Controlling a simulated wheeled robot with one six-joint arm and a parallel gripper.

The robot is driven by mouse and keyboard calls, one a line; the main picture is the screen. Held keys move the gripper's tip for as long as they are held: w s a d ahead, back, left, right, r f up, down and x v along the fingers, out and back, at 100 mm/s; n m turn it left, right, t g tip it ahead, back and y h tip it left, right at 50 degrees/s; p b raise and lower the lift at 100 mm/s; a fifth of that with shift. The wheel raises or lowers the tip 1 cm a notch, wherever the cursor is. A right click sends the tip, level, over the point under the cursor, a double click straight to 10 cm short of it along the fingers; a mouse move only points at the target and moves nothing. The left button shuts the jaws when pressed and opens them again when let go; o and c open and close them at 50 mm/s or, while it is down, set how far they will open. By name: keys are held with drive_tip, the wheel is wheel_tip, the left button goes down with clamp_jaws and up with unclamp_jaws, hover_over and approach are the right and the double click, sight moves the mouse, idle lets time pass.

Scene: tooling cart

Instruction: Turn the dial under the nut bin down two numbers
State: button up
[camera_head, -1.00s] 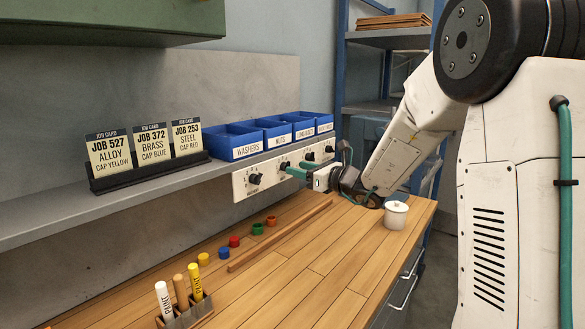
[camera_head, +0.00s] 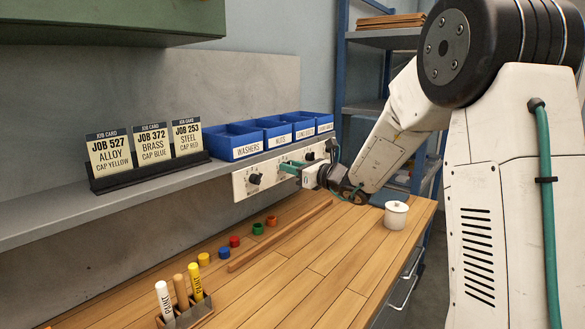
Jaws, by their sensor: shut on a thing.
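The blue nut bin (camera_head: 278,141) stands on the grey shelf, second from the left in its row. The white dial panel (camera_head: 241,186) runs along the shelf's front edge below the bins. My gripper (camera_head: 286,168) has its green fingers shut on the dial under the nut bin. The fingers mostly hide that dial and its numbers, so I cannot read its setting. The black dial under the washers bin (camera_head: 254,179) is in plain view to the left.
Two more blue bins stand to the right. Job cards (camera_head: 151,150) stand left on the shelf. Much of the bench is clear.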

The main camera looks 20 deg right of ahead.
drive_tip(key=shift+n, duration=0.3)
drive_tip(key=shift+s+a+f+n, duration=0.1)
drive_tip(key=shift+n, duration=2.35)
drive_tip(key=shift+s+a+f+n, duration=0.1)
drive_tip(key=shift+n, duration=2.4)
drive_tip(key=shift+a+f+n, duration=0.1)
drive_tip(key=shift+n, duration=2.35)
drive_tip(key=o, duration=1)
